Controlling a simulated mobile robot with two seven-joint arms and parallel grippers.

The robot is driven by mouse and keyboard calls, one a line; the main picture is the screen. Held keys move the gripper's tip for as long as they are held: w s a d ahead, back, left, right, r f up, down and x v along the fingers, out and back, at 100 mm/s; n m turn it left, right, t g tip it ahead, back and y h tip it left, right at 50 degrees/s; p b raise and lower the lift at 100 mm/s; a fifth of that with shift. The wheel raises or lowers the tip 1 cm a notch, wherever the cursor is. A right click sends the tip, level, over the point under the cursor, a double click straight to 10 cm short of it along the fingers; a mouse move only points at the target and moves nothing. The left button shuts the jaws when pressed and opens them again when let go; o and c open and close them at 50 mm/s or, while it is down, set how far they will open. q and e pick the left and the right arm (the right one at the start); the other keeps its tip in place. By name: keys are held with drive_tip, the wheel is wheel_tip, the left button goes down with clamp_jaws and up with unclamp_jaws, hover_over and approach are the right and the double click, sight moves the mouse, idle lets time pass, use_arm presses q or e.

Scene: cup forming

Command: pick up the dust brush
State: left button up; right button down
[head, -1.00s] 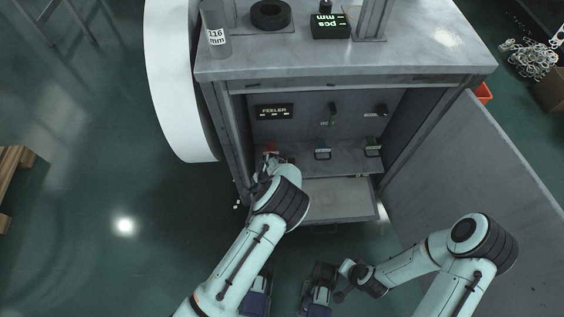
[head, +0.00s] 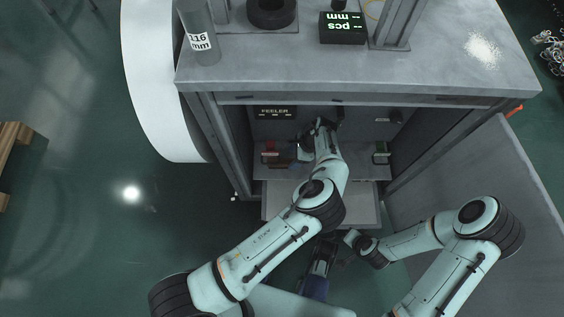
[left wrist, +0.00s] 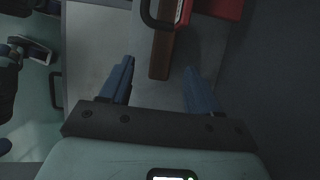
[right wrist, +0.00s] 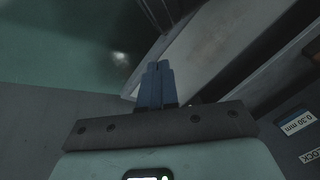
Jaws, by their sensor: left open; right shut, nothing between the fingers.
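A brown wooden bar (left wrist: 162,55), which may be the dust brush, lies on the cabinet shelf in the left wrist view. In the head view a brownish shape (head: 280,162) shows on the shelf's left part; I cannot clearly make out bristles. My left gripper (head: 320,124) is inside the cabinet near the back panel, partly hidden by its own arm. In the left wrist view its two fingers (left wrist: 158,68) are apart, with the bar beyond them, nothing held. My right gripper (head: 349,238) is outside, low before the cabinet; its fingers (right wrist: 156,64) are together and empty.
A red box (left wrist: 216,8) and a black loop handle (left wrist: 155,14) are close to the bar. A green-topped item (head: 381,152) stands on the shelf's right. The FEELER sign (head: 274,112) is on the back panel. The open door (head: 480,190) stands right; a pulled-out drawer (head: 280,205) lies below.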

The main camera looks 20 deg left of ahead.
sight(287, 162)
use_arm(q)
drive_tip(key=shift+x, duration=0.8)
drive_tip(key=shift+a+f, duration=0.15)
drive_tip(key=shift+f, duration=0.2)
drive_tip(key=b+x, duration=0.1)
drive_tip(key=x, duration=0.3)
drive_tip(key=shift+w+a+f+b, duration=0.1)
drive_tip(key=shift+f+b, duration=0.1)
drive_tip(key=shift+b, duration=0.2)
use_arm(e)
drive_tip(key=shift+g, duration=0.5)
drive_tip(key=s+f, duration=0.2)
drive_tip(key=f, duration=0.1)
drive_tip(key=shift+s+d+f, duration=0.2)
drive_tip(key=shift+s+d, duration=0.15)
drive_tip(key=shift+s, duration=0.05)
use_arm(q)
drive_tip(key=c, duration=1.1)
drive_tip(key=shift+o, duration=0.2)
drive_tip(key=shift+r, duration=0.1)
